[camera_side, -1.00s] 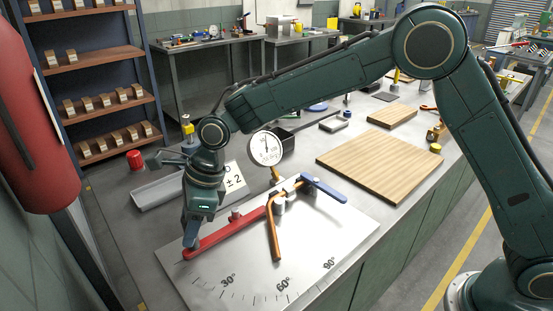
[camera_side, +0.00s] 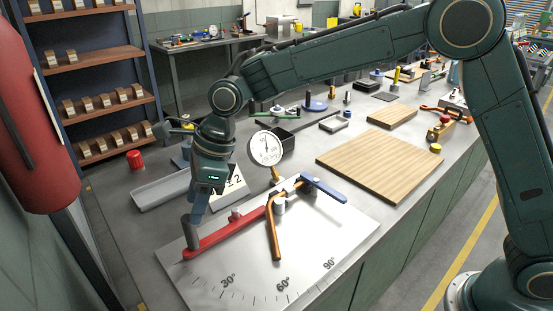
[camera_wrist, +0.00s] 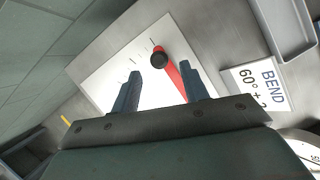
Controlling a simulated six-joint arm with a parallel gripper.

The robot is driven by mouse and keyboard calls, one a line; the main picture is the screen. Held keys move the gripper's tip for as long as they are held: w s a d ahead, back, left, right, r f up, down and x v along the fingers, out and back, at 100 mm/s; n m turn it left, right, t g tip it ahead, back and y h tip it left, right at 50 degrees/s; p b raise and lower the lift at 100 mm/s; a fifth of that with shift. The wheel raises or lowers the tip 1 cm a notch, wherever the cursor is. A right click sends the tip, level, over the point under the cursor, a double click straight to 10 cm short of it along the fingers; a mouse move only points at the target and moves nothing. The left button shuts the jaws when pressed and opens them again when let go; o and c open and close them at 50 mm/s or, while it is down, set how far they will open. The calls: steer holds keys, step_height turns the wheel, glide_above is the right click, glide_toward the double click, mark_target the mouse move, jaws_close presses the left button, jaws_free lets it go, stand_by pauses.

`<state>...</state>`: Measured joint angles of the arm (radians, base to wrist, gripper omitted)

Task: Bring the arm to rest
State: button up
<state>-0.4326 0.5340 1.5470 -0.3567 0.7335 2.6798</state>
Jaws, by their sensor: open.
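My gripper (camera_side: 200,212) is open and empty, above the left end of a red lever (camera_side: 222,234). A dark upright grip (camera_side: 190,232) stands on that lever end. In the wrist view the grip's round black top (camera_wrist: 160,58) shows ahead of and between the two open fingers (camera_wrist: 160,70), apart from them. The red lever (camera_wrist: 173,75) runs down behind the right finger. An orange bent tube (camera_side: 273,235) lies at the lever's pivot, beside a blue handle (camera_side: 324,190), on a pale plate (camera_side: 215,275) marked 30°, 60° and 90°.
A round dial gauge (camera_side: 265,148) stands behind the plate. A card reading BEND 60° (camera_wrist: 258,85) is partly hidden in the side view. A grey tray (camera_side: 160,192) lies left of it, and a wooden board (camera_side: 380,165) right. A red fire extinguisher (camera_side: 35,120) is at far left.

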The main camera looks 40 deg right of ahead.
steer(key=shift+d+r, duration=0.1)
steer(key=s+d+r+n+t+h, duration=0.1)
steer(key=s+d+r+n, duration=0.45)
steer(key=d, duration=0.35)
steer(key=s+d+r+n+t+h, duration=0.1)
steer(key=s+d+r+n+t, duration=0.1)
steer(key=s+d+r+n, duration=0.55)
steer(key=s+d+f+n+h, duration=0.1)
steer(key=s+d+f+n, duration=0.1)
steer(key=s+d+n, duration=0.2)
steer(key=s+d+f+n+t+h, duration=0.1)
steer(key=s+d+n, duration=0.4)
steer(key=s+d, duration=0.4)
steer(key=s, duration=0.3)
steer(key=shift+s+f, duration=0.15)
steer(key=shift+f, duration=0.25)
